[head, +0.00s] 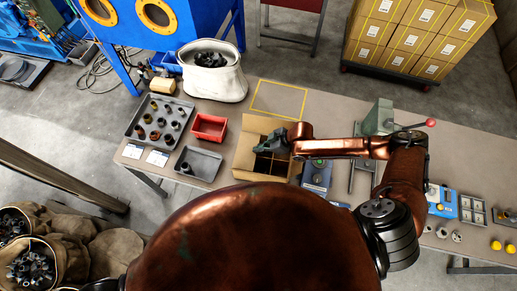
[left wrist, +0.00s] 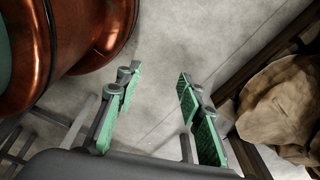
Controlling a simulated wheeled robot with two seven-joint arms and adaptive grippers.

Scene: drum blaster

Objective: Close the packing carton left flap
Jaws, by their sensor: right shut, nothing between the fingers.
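The packing carton (head: 243,163) stands on the table in the middle of the head view, open at the top, with dark divided cells showing inside. Cardboard panels show along its far and left sides; I cannot tell exactly how far the left flap is folded. My right gripper (head: 277,146) is shut and empty over the carton's upper right part, hiding some of the opening. Whether it touches the cardboard is unclear. My left gripper (left wrist: 156,84) is open and empty in the left wrist view, above bare floor and away from the carton.
Left of the carton are a red bin (head: 209,127), a grey tray (head: 199,164), a tray of small parts (head: 140,128) and a white sack (head: 214,83). A green press (head: 378,118) stands to the right. The table behind the carton, inside a yellow outline (head: 279,98), is clear.

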